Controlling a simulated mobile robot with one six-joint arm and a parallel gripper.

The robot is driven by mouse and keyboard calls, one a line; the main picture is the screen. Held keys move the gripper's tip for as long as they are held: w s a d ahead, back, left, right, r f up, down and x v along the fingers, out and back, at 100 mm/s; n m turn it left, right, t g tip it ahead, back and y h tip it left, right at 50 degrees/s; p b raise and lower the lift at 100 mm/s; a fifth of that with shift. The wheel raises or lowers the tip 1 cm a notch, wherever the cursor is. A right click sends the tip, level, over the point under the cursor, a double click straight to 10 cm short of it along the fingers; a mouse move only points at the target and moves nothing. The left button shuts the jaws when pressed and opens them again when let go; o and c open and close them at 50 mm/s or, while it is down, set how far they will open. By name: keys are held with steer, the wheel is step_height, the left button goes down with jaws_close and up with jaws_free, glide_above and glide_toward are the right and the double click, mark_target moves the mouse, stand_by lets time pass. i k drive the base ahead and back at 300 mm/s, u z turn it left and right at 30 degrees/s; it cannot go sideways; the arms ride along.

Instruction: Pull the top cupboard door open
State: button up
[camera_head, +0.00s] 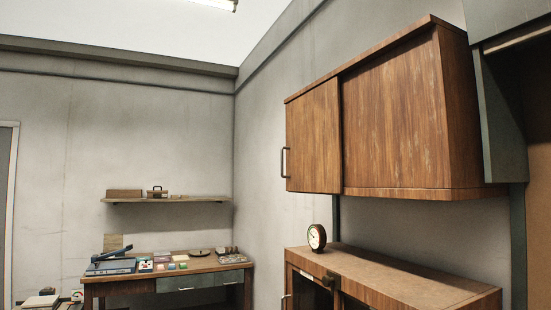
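The top cupboard (463,120) is a brown wooden wall cupboard at the right. Its left door (313,135) has a dark upright handle (285,162) at its left edge. A wider wooden panel (395,115) fills the front to the right of this door, with a dark narrow line between the two. The door lies along the cupboard's front and looks shut. My gripper is not in view, and nothing is seen touching the handle.
Below stands a lower wooden cabinet (420,282) with a round clock (317,238) on top. A cluttered desk (120,288) and a wall shelf (185,200) are at the back left. Grey-green panels (503,130) edge the right side. Open air lies left of the handle.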

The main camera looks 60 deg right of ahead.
mark_target(315, 162)
steer(key=i, duration=0.95)
steer(key=u, duration=0.05)
